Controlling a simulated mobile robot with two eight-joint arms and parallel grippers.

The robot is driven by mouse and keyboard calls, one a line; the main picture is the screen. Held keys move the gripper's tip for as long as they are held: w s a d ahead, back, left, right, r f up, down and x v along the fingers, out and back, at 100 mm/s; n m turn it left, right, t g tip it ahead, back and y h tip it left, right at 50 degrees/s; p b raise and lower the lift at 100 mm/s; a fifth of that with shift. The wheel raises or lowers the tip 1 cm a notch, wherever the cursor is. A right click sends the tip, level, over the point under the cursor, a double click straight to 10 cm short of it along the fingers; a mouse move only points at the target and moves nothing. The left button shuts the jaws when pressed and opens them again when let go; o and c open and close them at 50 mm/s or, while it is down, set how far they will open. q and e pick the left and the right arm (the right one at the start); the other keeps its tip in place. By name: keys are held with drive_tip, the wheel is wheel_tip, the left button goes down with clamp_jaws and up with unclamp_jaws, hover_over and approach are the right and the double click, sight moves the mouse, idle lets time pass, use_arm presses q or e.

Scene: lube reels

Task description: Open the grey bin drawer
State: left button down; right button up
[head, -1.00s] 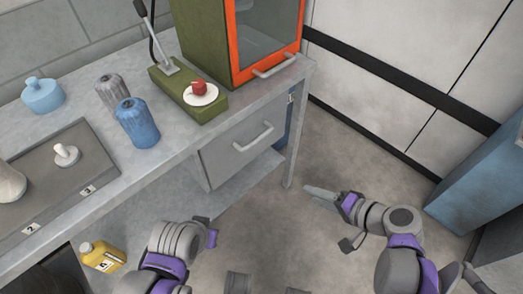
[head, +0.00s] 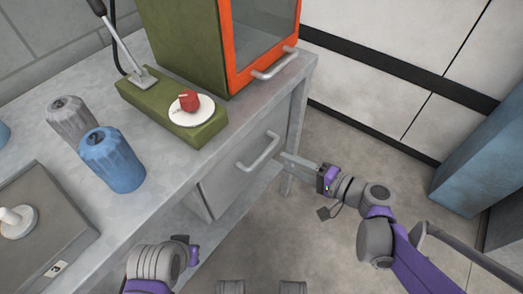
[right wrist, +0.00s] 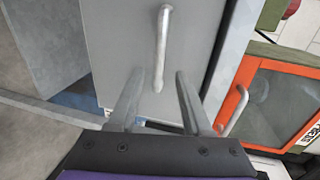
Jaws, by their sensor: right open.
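The grey bin drawer (head: 228,182) hangs under the workbench top, and its front looks closed. Its pale bar handle (head: 258,152) also shows in the right wrist view (right wrist: 164,35), running up and down there. My right gripper (head: 285,158) is open and empty, just right of the handle in the head view. In the right wrist view its two fingers point at the drawer front, with the lower end of the handle between the fingertips; I see no clear contact. Part of my left arm shows at the bottom left, but its gripper's fingers do not show.
On the workbench (head: 160,200) are a blue bottle (head: 112,160), a grey bottle (head: 72,120) and a green base with a red knob (head: 190,101). An orange-framed cabinet (head: 232,45) stands above the drawer. A blue cabinet (head: 485,150) is at the right; floor between is clear.

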sight(265, 151)
drive_tip(key=b+x, duration=0.1)
drive_tip(key=x, duration=0.8)
drive_tip(key=shift+b, duration=0.3)
clamp_jaws()
idle(0.9)
